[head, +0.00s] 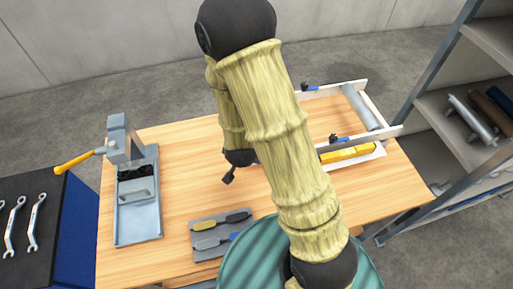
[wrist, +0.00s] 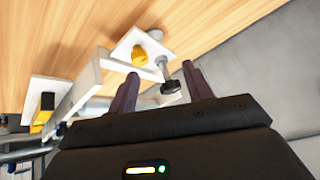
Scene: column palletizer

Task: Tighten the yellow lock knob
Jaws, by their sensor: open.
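In the wrist view a short yellow knob (wrist: 139,56) stands on a pale plate (wrist: 122,49) over the wood table, just beyond my left fingertip. My gripper (wrist: 160,72) is open, with its two dark fingers apart. A black knob on a metal shaft (wrist: 175,87) shows between the fingers; I cannot tell its depth, and nothing is visibly gripped. A second yellow part (wrist: 43,112) with a black top lies at the left. In the head view my arm covers the middle of the table, and I cannot make out the yellow knob there.
The wooden table (head: 180,180) holds a grey press with a yellow handle (head: 75,162), a tool tray (head: 197,256), and a white-railed fixture (head: 378,106) with yellow blocks (head: 347,153). Metal shelves (head: 452,103) stand at the right. Wrenches (head: 36,222) lie on a dark bench at the left.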

